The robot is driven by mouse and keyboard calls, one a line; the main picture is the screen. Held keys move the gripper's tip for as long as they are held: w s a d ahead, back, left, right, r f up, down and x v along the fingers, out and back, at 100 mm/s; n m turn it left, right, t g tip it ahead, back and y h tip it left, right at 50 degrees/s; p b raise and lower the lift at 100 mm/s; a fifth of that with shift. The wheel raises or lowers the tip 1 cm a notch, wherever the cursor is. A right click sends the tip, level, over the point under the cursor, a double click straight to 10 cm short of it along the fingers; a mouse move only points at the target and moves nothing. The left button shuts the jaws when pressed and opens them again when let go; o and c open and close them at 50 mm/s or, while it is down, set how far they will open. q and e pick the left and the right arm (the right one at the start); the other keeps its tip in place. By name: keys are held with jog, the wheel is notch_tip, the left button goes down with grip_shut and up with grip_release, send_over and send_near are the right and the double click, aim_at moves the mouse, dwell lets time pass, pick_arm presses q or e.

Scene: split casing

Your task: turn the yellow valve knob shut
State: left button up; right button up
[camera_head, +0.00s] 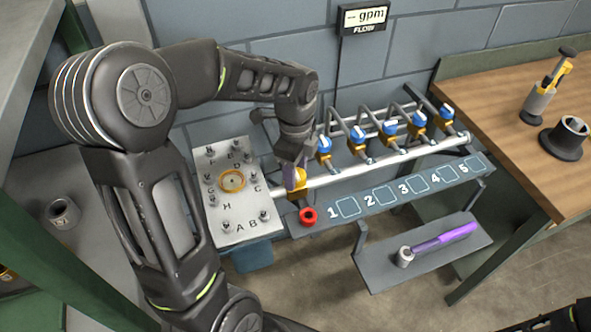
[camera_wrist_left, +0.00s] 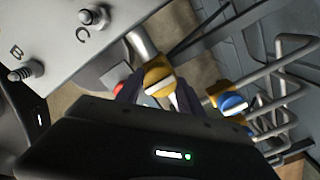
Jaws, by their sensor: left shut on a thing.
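The yellow valve knob (camera_head: 296,184) sits at the left end of the pale pipe, beside the metal plate with studs. My left gripper (camera_head: 295,168) reaches down onto it from above and is shut on it. In the left wrist view the yellow knob (camera_wrist_left: 158,78) with a pale bar across it lies between the two dark fingertips (camera_wrist_left: 160,92). The fingers and wrist partly hide it. My right gripper is not clearly in view; only a dark piece of my arm shows at the bottom right corner of the head view.
Several blue-handled valves (camera_head: 358,136) stand along the pipe to the right, above a numbered panel (camera_head: 375,197). A red ring (camera_head: 308,215) is just below the knob. A purple-handled tool (camera_head: 444,237) lies on a lower shelf. A wooden bench (camera_head: 500,120) is at right.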

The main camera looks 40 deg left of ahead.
dwell(0.3)
pick_arm(q)
jog(key=o, duration=1.4)
jog(key=shift+r+b, duration=0.45)
jog(key=shift+r, duration=3.45)
